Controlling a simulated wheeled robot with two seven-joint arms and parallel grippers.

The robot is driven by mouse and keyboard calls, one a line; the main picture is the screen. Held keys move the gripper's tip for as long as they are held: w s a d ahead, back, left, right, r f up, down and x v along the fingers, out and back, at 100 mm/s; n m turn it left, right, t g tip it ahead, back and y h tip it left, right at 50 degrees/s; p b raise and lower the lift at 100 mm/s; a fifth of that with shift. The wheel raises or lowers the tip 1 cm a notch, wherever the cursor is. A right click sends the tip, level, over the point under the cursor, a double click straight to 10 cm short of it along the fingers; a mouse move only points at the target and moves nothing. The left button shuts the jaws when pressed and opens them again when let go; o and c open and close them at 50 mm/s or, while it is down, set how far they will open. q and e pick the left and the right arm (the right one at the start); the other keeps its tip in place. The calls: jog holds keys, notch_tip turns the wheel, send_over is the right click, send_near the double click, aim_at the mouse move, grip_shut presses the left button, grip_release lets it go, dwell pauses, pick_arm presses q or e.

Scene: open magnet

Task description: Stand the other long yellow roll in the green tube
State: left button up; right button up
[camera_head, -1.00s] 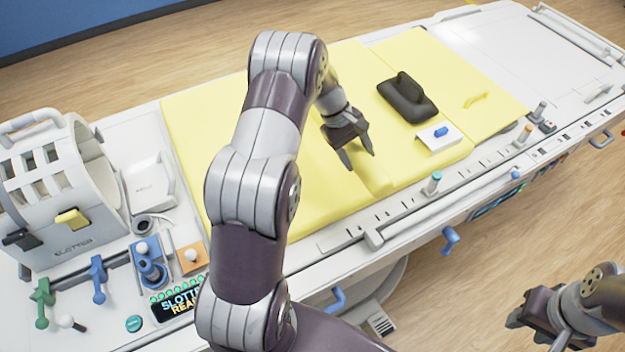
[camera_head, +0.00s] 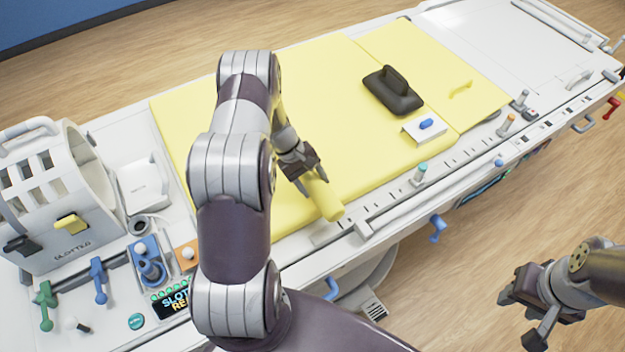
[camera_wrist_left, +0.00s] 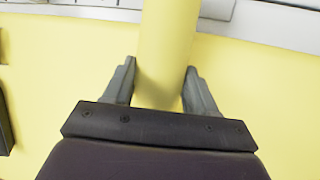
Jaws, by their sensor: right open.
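A long yellow roll (camera_head: 325,199) is in my left gripper (camera_head: 307,187), its near end sticking out over the bed's front rail. In the left wrist view the roll (camera_wrist_left: 167,50) runs between the two fingers of the left gripper (camera_wrist_left: 163,82), pointing away from the palm. The yellow pad lies below it. I cannot clearly make out a green tube; a small upright post with a teal-green top (camera_head: 421,171) stands on the front rail. My right gripper (camera_head: 521,317) is open and empty at the lower right, above the floor, away from the bed.
The yellow pad (camera_head: 345,90) covers the bed's middle. On it are a black handled block (camera_head: 393,92) and a white card with a blue piece (camera_head: 425,128). A white slotted housing (camera_head: 50,185) stands at left.

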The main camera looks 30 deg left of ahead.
pick_arm(q)
jog(key=o, duration=0.4)
jog(key=shift+w, duration=0.1)
jog(key=shift+c, duration=0.2)
